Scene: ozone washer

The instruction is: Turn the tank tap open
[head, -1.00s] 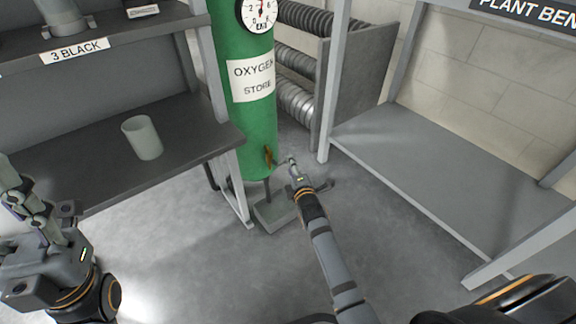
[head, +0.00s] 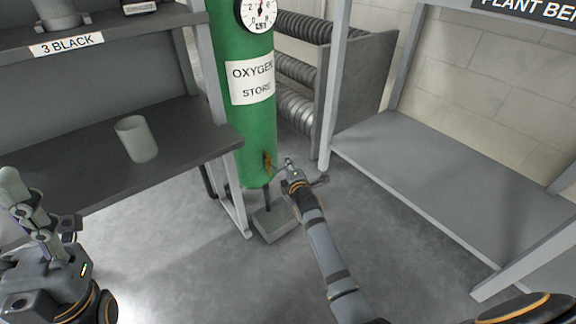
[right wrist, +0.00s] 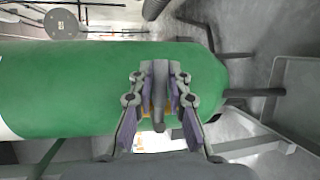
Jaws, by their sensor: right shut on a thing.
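The green tank (head: 245,110) with the "OXYGEN STORE" label stands upright in the middle of the head view. Its small brass-coloured tap (head: 268,163) is low on the tank's right side. My right gripper (head: 283,170) is at the tap. In the right wrist view, the tap's grey lever (right wrist: 160,100) lies between the two fingers, with a bit of orange-yellow behind it; the gripper is shut on it. How far the tap is turned is hard to tell. My left gripper (head: 32,215) is at the lower left, away from the tank; its finger gap is unclear.
A dark shelf unit (head: 100,165) with a pale cup (head: 136,138) stands left of the tank. A grey bench (head: 430,190) stands on the right. A dial gauge (head: 258,12) is on the tank's upper part. A grey block (head: 275,222) sits on the floor below the tap.

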